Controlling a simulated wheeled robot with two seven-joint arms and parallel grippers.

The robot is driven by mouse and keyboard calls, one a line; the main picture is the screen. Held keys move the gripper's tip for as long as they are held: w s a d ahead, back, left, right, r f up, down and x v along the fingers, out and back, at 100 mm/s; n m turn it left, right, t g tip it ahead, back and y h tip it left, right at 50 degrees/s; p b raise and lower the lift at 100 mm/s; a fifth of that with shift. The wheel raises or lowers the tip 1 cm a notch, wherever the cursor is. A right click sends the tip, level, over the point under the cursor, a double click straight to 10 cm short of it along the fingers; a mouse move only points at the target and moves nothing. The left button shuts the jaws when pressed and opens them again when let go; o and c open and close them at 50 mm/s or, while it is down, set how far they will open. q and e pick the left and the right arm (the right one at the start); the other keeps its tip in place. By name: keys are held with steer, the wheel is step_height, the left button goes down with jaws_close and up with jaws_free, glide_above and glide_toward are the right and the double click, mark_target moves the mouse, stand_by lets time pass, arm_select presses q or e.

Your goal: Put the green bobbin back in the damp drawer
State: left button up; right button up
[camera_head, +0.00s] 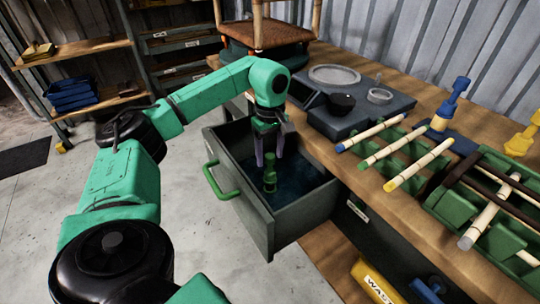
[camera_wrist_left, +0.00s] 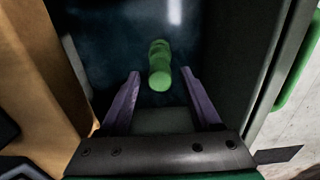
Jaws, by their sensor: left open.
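The green bobbin (camera_head: 270,174) is inside the open damp drawer (camera_head: 285,222), in its dark blue interior. It looks upright in the head view. My left gripper (camera_head: 268,158) points down over the drawer, with its purple fingers open just above the bobbin. In the left wrist view the bobbin (camera_wrist_left: 159,66) shows beyond and between the two spread fingers of the left gripper (camera_wrist_left: 161,74), with gaps on both sides. Nothing is held in it. Whether the bobbin rests on the drawer floor is not clear. My right gripper is out of view.
The drawer's green handle (camera_head: 216,184) is at its left front. The wooden workbench (camera_head: 335,160) borders the drawer on the right. Open concrete floor lies left of the drawer.

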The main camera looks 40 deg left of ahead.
arm_select(q)
step_height(320, 180, up, 11)
steer(key=p, duration=0.2)
steer(key=shift+r, duration=0.15)
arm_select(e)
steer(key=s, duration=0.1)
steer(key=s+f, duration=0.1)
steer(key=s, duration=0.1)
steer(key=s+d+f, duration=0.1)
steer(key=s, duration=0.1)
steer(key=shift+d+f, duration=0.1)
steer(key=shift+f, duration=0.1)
